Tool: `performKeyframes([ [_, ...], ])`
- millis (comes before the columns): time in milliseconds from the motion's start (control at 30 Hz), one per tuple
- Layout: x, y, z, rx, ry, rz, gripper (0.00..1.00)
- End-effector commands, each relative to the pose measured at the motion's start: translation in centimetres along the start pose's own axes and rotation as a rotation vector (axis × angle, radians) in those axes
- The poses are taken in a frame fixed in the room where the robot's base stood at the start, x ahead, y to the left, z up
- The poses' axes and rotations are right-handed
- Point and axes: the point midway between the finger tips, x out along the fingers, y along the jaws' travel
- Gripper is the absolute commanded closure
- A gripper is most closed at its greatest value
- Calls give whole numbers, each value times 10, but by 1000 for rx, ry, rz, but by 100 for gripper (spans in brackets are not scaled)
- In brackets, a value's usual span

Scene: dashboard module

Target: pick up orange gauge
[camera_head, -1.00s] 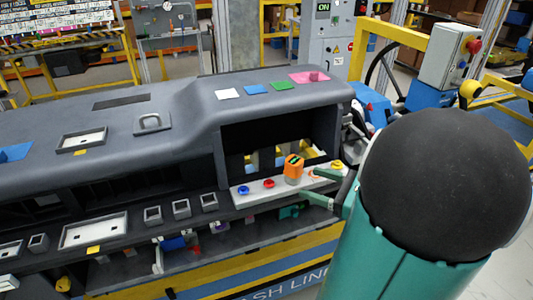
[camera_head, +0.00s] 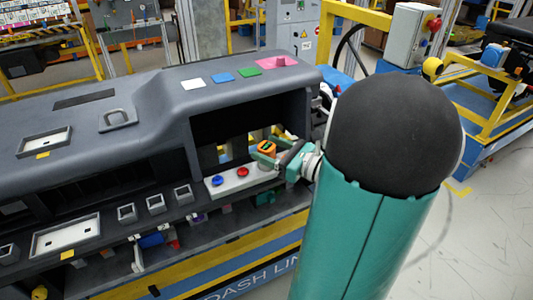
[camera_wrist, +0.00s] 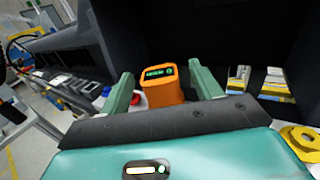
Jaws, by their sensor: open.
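The orange gauge (camera_head: 267,147) stands upright on the white strip (camera_head: 228,184) inside the dashboard's open bay. In the wrist view the orange gauge (camera_wrist: 161,87) shows a dark top face with a green display. My gripper (camera_head: 266,154) is open in the bay, with its green fingers around the gauge. In the wrist view my gripper (camera_wrist: 160,72) has one finger on each side of the gauge, and gaps show on both sides.
A blue knob (camera_head: 218,181) and a red knob (camera_head: 243,172) sit on the strip left of the gauge. A yellow ring-shaped part (camera_wrist: 302,141) is at right in the wrist view. The bay's dark walls and the dashboard top (camera_head: 150,95) enclose the space.

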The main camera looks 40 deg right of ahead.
Motion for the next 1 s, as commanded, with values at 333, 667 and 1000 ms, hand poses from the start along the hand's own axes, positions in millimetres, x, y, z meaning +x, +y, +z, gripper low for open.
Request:
performKeyframes([
  [333,30,0,-1,0,0,-1,36],
  [667,30,0,-1,0,0,0,78],
  [1000,30,0,0,-1,0,0,91],
])
